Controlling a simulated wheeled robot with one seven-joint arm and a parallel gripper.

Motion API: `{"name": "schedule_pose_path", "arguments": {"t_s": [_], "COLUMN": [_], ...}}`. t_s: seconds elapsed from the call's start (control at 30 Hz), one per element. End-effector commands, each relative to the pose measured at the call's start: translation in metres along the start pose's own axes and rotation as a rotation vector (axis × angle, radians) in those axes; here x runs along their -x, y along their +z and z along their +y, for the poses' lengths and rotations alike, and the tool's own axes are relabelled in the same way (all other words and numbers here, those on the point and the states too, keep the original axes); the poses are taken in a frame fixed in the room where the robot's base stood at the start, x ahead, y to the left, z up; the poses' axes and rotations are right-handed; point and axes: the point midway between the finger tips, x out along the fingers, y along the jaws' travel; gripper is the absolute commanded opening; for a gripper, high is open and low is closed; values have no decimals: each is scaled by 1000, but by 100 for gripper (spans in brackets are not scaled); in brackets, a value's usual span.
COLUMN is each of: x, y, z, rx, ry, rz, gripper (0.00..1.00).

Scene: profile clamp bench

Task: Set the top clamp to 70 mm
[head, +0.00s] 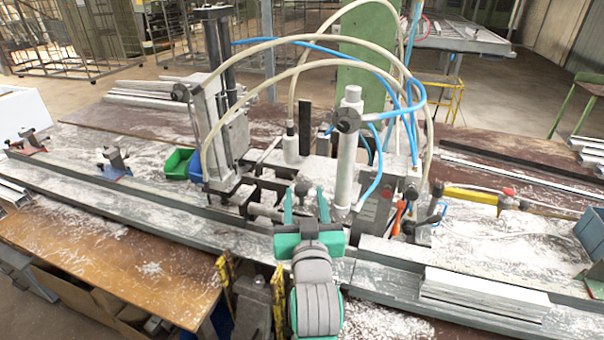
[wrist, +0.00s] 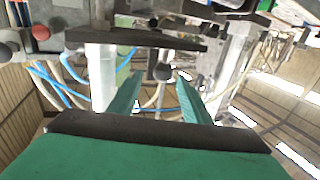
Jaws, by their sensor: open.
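My gripper (head: 305,206) is at the middle of the bench, its two teal fingers apart and nothing held between them. The fingers also show in the wrist view (wrist: 158,92), pointing toward a dark round knob (wrist: 162,72) on a short stem, which appears between them but beyond the tips. A clamp unit with a pale upright cylinder (head: 346,165) stands just right of the gripper; a dark block with a knob (head: 347,120) sits near its top. I cannot tell for sure which part is the top clamp. No 70 mm mark is readable.
A tilted grey cylinder unit (head: 222,115) stands to the left. Cream and blue hoses (head: 290,42) arch over the machine. Pale profiles (head: 480,295) lie stacked at the right front. A green bin (head: 178,163) is at the back left.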

Motion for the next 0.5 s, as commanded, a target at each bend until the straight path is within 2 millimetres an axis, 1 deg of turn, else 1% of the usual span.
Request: {"name": "schedule_pose_path", "arguments": {"t_s": [0.03,0.17,0.3,0.5], "x": [-9,-33,-56,-79], "y": [0,0,0,0], "z": [-1,-5,-4,0], "rx": [0,1,1,0], "ry": [-2,-8,-6,0], "rz": [-1,-1,-1,0], "gripper": [44,44,44,44]}}
